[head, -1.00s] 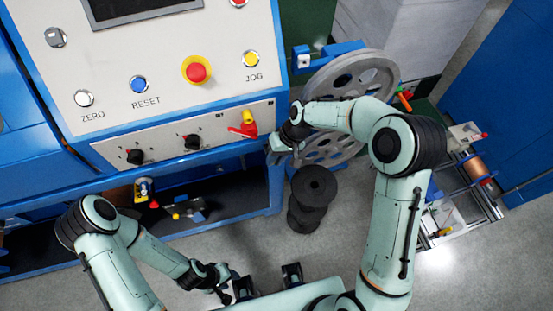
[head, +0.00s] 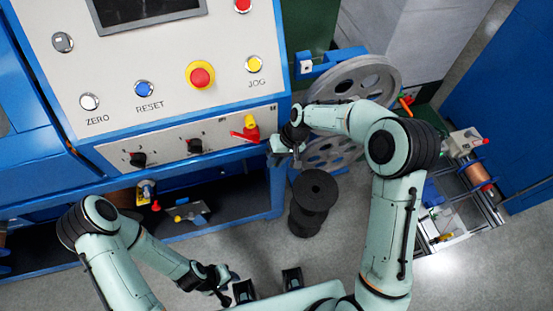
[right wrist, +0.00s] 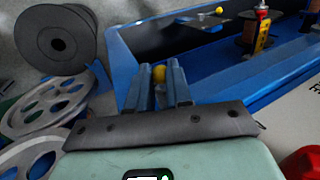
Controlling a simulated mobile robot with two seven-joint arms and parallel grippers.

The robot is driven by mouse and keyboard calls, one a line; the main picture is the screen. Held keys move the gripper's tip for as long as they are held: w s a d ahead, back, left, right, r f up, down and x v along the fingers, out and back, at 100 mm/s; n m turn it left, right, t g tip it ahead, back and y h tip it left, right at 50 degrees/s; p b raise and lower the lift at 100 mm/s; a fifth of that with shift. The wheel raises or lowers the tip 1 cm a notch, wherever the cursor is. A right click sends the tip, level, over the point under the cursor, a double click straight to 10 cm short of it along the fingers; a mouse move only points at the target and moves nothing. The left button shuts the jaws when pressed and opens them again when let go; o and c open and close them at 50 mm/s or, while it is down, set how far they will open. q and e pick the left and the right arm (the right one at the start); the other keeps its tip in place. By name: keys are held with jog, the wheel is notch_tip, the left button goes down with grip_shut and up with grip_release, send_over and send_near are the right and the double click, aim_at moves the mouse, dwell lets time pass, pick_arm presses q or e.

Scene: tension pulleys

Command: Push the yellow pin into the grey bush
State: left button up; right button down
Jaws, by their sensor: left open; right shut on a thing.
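In the head view my right gripper (head: 286,158) is beside the right end of the blue machine's control panel, near the pulleys. I cannot clearly make out the grey bush in either view. My left gripper (head: 230,287) is open and empty, low in the head view, away from the machine.
Large grey pulley wheels (head: 352,80) stand right of the panel, behind my right arm. A black spool stack (head: 314,190) is on the floor below. A red lever (head: 240,134) sticks out from the panel. A bracket with a yellow knob (head: 190,213) lies in the dark bay.

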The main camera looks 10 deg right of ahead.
jog(key=shift+w+r, duration=0.2)
jog(key=shift+w, duration=0.15)
dwell(0.5)
jog(key=c, duration=1)
grip_release()
jog(key=shift+c, duration=0.2)
jog(key=o, duration=0.3)
jog(key=shift+s+f, duration=0.1)
jog(key=shift+f, duration=0.05)
pick_arm(q)
jog(key=shift+r, duration=0.1)
jog(key=w+r+p, duration=0.3)
jog(key=r+p, duration=0.1)
jog(key=shift+w+r, duration=0.35)
jog(key=shift+r, duration=0.05)
pick_arm(e)
jog(key=v, duration=0.9)
pick_arm(q)
jog(key=shift+s, duration=0.15)
pick_arm(e)
jog(key=shift+s, duration=0.15)
